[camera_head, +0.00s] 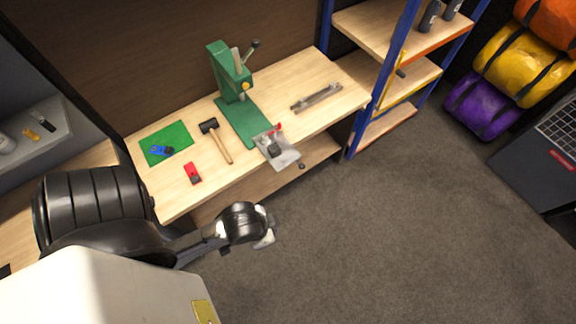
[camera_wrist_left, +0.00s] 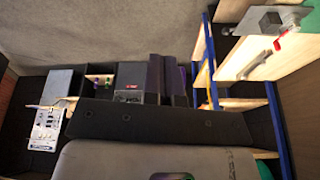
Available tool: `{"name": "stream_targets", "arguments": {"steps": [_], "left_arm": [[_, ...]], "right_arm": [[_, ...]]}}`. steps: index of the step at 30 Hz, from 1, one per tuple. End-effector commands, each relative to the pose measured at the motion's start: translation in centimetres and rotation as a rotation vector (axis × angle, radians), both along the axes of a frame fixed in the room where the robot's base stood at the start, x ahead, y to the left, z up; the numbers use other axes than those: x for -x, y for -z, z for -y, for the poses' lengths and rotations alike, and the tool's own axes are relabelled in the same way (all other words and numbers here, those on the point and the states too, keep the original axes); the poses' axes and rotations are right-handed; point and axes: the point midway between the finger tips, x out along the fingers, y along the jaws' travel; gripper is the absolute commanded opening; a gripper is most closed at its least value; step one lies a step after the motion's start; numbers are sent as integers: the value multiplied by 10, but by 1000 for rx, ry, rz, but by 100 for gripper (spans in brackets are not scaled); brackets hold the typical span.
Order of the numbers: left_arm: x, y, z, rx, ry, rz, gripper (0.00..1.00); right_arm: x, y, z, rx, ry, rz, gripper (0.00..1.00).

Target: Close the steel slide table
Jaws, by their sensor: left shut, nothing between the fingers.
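The steel slide table (camera_head: 287,160) is a grey plate with a dark block on it. It sits at the front of the green press (camera_head: 230,72) and juts out past the bench's front edge, with a dark knob (camera_head: 301,166) at its outer end. In the left wrist view the steel slide table (camera_wrist_left: 290,17) shows at the upper right, with a red part beside it. My left gripper (camera_head: 266,238) is shut and empty, in front of the bench and apart from the slide table, nearer to me. My right gripper is not in view.
The wooden bench (camera_head: 318,118) also holds a mallet (camera_head: 216,141), a red item (camera_head: 192,173), a green mat (camera_head: 165,143) and a metal bar (camera_head: 317,97). A blue-posted shelf (camera_head: 380,88) stands at the right. The carpet in front is clear.

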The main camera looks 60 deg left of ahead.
Motion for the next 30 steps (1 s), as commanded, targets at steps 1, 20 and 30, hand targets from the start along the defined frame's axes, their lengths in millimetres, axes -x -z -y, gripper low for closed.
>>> {"name": "stream_targets", "arguments": {"steps": [1, 20, 30], "left_arm": [[-2, 17, 0, 0, 0, 4, 0], [-41, 220, -18, 6, -143, 61, 0], [-56, 356, -100, -296, -380, 85, 0]], "right_arm": [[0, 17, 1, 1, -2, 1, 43], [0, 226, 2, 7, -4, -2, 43], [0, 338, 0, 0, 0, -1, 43]]}}
